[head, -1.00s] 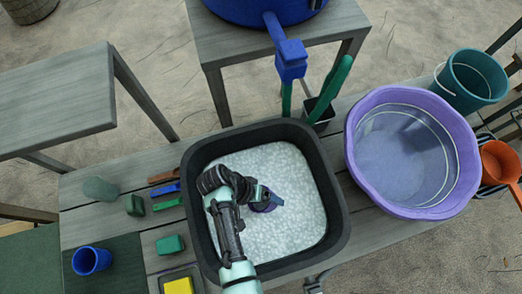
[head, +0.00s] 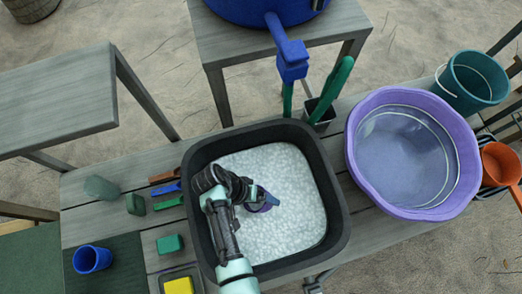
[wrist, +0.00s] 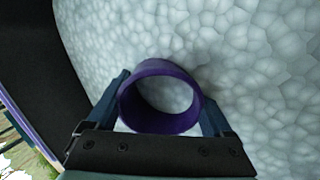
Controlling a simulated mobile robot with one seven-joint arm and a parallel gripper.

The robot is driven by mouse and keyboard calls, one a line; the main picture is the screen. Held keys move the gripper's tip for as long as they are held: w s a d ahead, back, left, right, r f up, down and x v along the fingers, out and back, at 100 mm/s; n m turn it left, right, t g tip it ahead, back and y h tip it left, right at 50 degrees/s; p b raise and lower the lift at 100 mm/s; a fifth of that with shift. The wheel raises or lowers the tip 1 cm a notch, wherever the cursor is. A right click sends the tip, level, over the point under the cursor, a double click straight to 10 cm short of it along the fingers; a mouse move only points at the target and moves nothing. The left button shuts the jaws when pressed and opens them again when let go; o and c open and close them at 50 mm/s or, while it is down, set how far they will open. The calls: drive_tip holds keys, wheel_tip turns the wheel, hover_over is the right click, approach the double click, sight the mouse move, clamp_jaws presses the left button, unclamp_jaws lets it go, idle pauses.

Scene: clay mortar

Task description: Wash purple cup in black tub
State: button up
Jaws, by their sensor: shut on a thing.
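The purple cup (wrist: 160,72) is between the two blue fingers of my gripper (wrist: 164,112) in the wrist view. The gripper is shut on the cup, one finger on each side. The cup's round opening faces the wrist camera, and pale suds show inside its ring. In the head view the cup (head: 268,207) is small and partly hidden by my gripper (head: 262,198). The black tub (head: 335,215) stands on the slatted bench and is filled with white foam (head: 290,175). My gripper and the cup are inside the tub's rim, at the foam. How deep the cup sits is unclear.
A purple basin (head: 468,160) of clear water stands right of the tub. Left are a blue cup (head: 92,259) on a dark mat, a yellow sponge (head: 179,286) and several small green blocks. A blue tap (head: 290,60) and green handles rise behind the tub.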

wheel_tip(320, 180, up, 20)
drive_tip(key=p, duration=1.9)
drive_tip(key=shift+f, duration=0.2)
